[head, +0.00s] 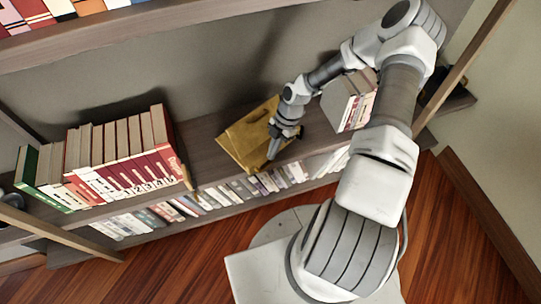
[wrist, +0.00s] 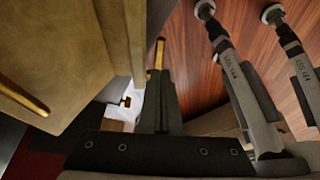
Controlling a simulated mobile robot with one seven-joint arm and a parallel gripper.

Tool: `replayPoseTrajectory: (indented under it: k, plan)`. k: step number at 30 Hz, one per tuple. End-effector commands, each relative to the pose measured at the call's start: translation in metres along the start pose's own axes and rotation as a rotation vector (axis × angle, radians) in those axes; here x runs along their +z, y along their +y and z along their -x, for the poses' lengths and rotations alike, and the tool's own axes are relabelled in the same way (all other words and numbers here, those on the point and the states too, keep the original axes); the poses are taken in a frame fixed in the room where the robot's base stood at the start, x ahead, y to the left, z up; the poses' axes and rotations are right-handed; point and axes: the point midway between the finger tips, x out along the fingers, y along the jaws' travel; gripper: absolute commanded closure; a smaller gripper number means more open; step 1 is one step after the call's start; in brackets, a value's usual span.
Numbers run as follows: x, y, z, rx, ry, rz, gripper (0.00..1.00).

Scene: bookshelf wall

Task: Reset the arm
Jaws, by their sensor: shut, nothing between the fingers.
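My arm reaches from the right side of the head view over the bookshelf. My gripper (head: 272,153) is low at the middle shelf, in front of the right part of a yellow-brown box-like object (head: 240,140). In the wrist view my gripper (wrist: 158,60) shows as dark fingers pointing up, shut and empty. A large tan surface (wrist: 60,55) fills the left of that view, close beside the fingers. I cannot tell whether the fingers touch it.
A row of red and white books (head: 120,160) stands left on the middle shelf (head: 205,155). More books (head: 355,108) stand to the right, close to my forearm. A lower row of books (head: 250,188) sits beneath. Wooden floor (head: 440,230) is clear at the right front.

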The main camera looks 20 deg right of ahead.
Motion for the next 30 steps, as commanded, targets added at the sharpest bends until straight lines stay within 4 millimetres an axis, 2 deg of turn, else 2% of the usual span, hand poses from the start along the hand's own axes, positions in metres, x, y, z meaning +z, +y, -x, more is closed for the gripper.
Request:
replayPoseTrajectory:
  k: [1,6,12,16,25,30]
  plan:
    - [0.000,0.000,0.016,0.003,-0.003,-0.001,1.00]
    - [0.001,0.000,0.052,0.003,-0.003,-0.001,1.00]
    - [0.001,0.000,0.081,0.001,-0.002,0.000,1.00]
    - [0.002,0.000,0.089,0.001,-0.001,0.001,1.00]
    - [0.003,-0.001,0.091,0.000,-0.004,-0.002,1.00]
    - [0.018,-0.009,0.103,0.000,-0.042,-0.038,1.00]
